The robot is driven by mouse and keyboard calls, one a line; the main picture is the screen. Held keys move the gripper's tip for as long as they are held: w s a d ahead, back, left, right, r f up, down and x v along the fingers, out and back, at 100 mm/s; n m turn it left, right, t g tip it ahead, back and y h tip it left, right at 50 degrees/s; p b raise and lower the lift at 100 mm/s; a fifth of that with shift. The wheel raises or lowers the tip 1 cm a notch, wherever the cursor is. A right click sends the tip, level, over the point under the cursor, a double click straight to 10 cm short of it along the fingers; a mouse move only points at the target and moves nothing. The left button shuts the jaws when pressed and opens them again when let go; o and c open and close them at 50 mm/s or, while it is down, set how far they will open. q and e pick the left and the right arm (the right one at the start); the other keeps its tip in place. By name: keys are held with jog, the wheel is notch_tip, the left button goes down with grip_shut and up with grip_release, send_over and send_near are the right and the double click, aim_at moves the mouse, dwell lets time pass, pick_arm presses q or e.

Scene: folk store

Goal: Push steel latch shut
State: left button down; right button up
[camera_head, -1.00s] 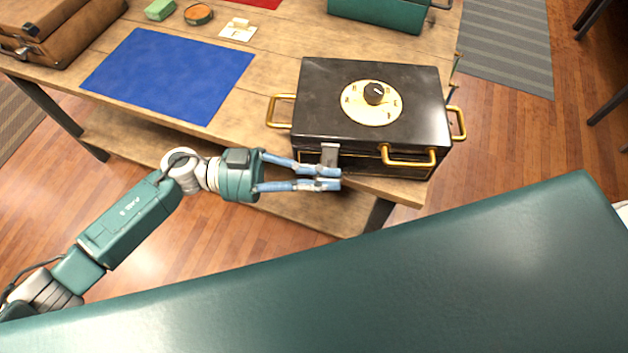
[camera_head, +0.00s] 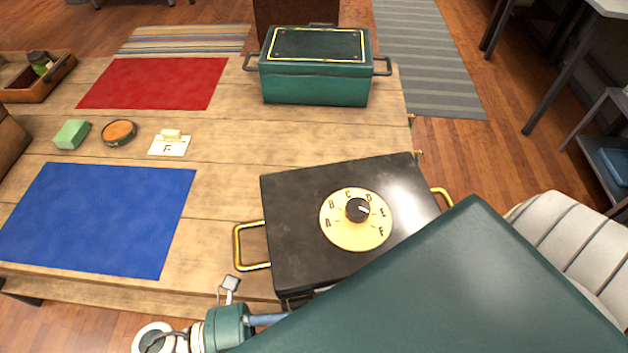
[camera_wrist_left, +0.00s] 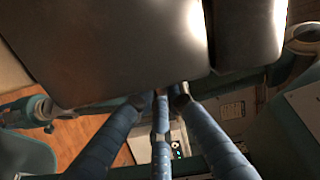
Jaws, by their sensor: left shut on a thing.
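A black metal box (camera_head: 290,225) with brass side handles stands at the table's front right, lid down. Its cream dial (camera_head: 340,235) carries letters and a black knob (camera_head: 357,210). The box front, where the steel latch sits, is hidden behind my teal body in the head view. My left gripper comes in low at the box front; one blue finger (camera_head: 268,319) shows and its tips are hidden. In the left wrist view its blue fingers (camera_wrist_left: 160,98) close together at the edge of the dark box (camera_wrist_left: 110,50). The pinched latch is hardly distinguishable there. My right gripper is out of view.
A teal box (camera_head: 316,85) stands behind. A blue mat (camera_head: 100,218), red mat (camera_head: 155,83), green block (camera_head: 71,134), round tin (camera_head: 119,132) and card marked F (camera_head: 169,149) lie left on the wooden table (camera_head: 225,190). A tray (camera_head: 45,88) sits at far left.

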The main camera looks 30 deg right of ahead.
pick_arm(q)
jog(key=shift+w+d+m, duration=0.1)
jog(key=shift+m, duration=0.2)
jog(key=c, duration=1.9)
grip_release()
jog(key=shift+o, duration=0.2)
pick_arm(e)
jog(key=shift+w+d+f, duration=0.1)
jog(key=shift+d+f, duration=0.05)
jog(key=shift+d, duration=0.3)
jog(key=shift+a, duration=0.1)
pick_arm(q)
jog(key=v, duration=1.2)
